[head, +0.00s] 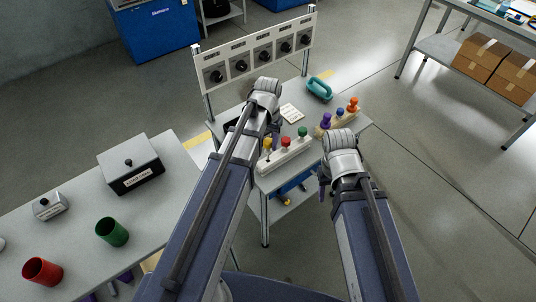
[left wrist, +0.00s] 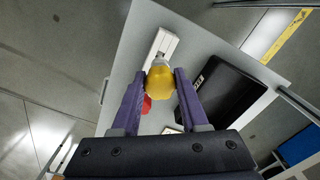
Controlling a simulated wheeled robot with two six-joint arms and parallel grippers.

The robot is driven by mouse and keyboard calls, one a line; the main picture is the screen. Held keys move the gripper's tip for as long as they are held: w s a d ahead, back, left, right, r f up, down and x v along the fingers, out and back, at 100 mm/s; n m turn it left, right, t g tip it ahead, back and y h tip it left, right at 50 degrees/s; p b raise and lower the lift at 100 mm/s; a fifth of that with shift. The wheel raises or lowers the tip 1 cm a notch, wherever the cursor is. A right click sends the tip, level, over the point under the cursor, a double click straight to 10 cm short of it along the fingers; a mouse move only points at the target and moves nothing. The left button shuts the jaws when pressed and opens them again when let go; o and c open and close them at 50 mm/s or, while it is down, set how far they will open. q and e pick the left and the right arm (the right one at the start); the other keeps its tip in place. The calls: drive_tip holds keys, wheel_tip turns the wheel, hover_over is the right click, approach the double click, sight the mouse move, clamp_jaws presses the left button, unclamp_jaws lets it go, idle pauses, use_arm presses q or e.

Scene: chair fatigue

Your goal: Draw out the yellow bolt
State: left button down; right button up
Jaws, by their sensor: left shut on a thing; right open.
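In the left wrist view, my left gripper (left wrist: 160,78) is shut on the yellow bolt's head (left wrist: 160,84), a finger on each side. A short metallic part shows beyond the head, by the block (left wrist: 159,42); I cannot tell how deep it sits. The left gripper (head: 274,133) is mostly hidden in the head view. My right gripper (head: 324,186) is open and empty at the table's front right.
A second rack with purple (head: 326,120) and orange (head: 353,103) bolts stands right of the block. A teal handled object (head: 320,88) and a white card (head: 291,113) lie behind. A panel of dials (head: 259,53) rises at the table's back. A black tray (left wrist: 229,98) lies beside the block.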

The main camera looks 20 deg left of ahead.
use_arm(q)
drive_tip(key=shift+r, duration=0.2)
drive_tip(key=shift+r+p, duration=1.9)
drive_tip(key=shift+p, duration=0.1)
